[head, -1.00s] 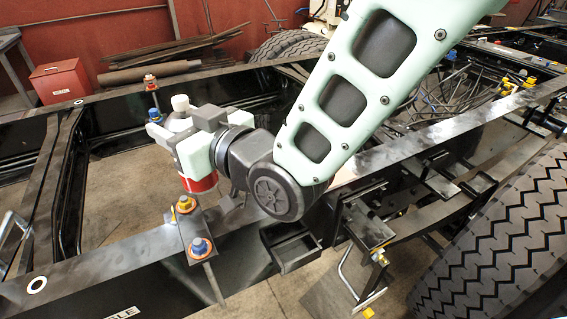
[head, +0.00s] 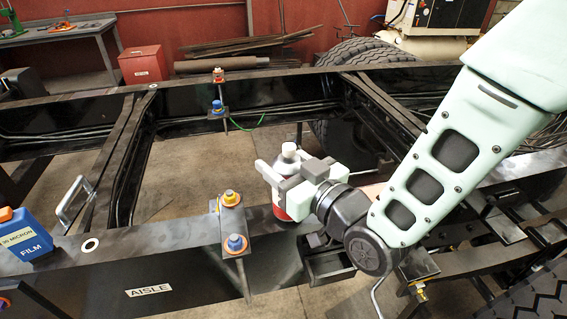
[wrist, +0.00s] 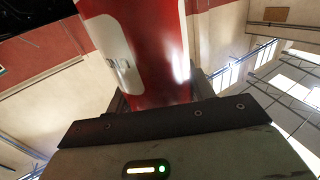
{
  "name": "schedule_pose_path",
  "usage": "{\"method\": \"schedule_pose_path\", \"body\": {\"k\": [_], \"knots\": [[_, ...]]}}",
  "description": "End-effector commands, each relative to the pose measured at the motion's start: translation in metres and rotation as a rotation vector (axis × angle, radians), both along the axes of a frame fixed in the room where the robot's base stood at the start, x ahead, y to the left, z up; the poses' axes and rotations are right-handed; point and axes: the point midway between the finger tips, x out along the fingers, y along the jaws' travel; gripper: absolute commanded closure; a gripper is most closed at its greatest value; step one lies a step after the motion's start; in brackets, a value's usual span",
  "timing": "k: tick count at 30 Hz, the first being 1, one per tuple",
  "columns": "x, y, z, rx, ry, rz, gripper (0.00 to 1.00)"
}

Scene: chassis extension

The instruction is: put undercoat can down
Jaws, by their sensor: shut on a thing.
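The undercoat can (head: 281,205) is red with a white upper part and cap. In the head view it stands roughly upright over the near chassis rail (head: 190,245). My gripper (head: 273,172) is shut around its upper part. I cannot tell whether the base touches the rail. In the wrist view the can (wrist: 143,50) fills the upper middle, with its red side and a pale label showing. The fingers partly hide it in the head view.
A clamp with yellow and blue bolts (head: 233,222) stands left of the can. A black open tray (head: 327,264) hangs on the rail's near side. A blue film gauge box (head: 27,238) is at far left. The rail between clamp and AISLE label is clear.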

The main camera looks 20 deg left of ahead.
Motion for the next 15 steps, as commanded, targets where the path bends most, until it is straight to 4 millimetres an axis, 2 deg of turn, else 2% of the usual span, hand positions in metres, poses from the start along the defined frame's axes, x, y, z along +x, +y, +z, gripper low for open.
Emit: {"method": "schedule_pose_path", "body": {"k": [3, 15], "knots": [[-0.0001, 0.0002, -0.0063, 0.002, -0.001, 0.0, 0.79], [0.0001, -0.0001, -0.011, 0.003, -0.002, -0.001, 0.79]]}}
